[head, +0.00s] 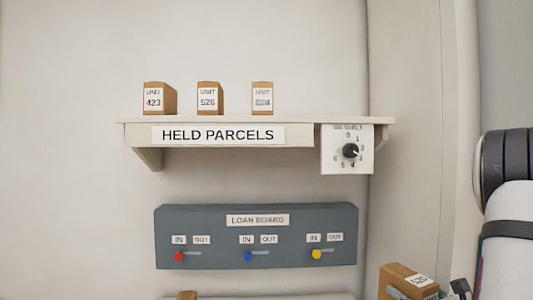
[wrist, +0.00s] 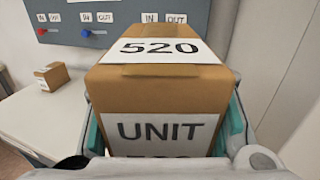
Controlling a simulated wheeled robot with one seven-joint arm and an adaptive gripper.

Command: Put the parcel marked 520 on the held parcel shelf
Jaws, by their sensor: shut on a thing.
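A brown parcel marked 520 (wrist: 160,88) fills the middle of the wrist view, between the fingers of my gripper (wrist: 165,130). My gripper is shut on it. The held parcel shelf (head: 345,121) is on the wall at upper centre. Three parcels stand on it: one marked 423 (head: 158,98), one that reads like 526 or 528 (head: 208,98), and one whose number is unclear (head: 262,98).
A dial (head: 350,151) is mounted at the shelf's right front. A grey loan board (head: 205,212) with red, blue and yellow sliders is below the shelf. A small parcel (wrist: 52,76) lies on a white counter (wrist: 30,110). The shelf's right part is free.

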